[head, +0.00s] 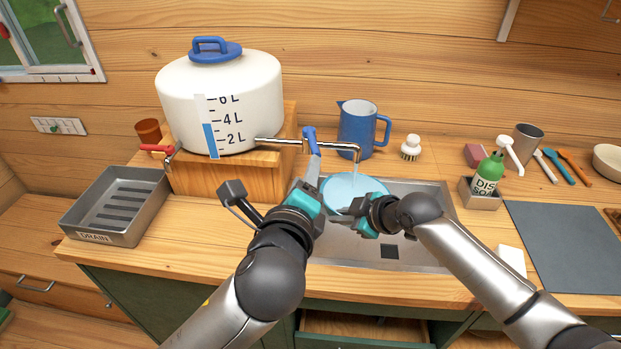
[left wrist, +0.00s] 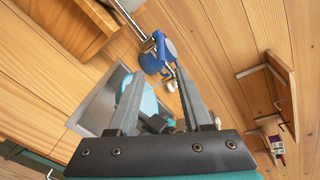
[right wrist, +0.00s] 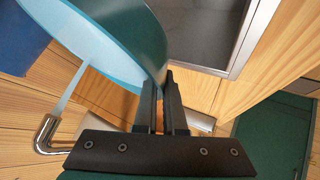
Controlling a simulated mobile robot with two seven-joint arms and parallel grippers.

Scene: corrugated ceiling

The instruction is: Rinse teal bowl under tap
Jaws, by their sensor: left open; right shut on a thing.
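The teal bowl (head: 341,190) is over the sink, under the metal tap spout (head: 357,152). A thin stream of water (right wrist: 72,88) runs from the spout into the bowl, seen in the right wrist view. My right gripper (head: 352,211) is shut on the rim of the bowl (right wrist: 140,35). My left gripper (head: 313,168) is open, close to the blue tap lever (head: 309,138).
The white water tank (head: 240,95) stands on a wooden block (head: 225,180). A blue jug (head: 357,130) and white brush (head: 411,147) stand behind the sink (head: 432,215). The drain tray (head: 110,205) is left; a green soap bottle (head: 488,172) and grey mat (head: 565,240) are right.

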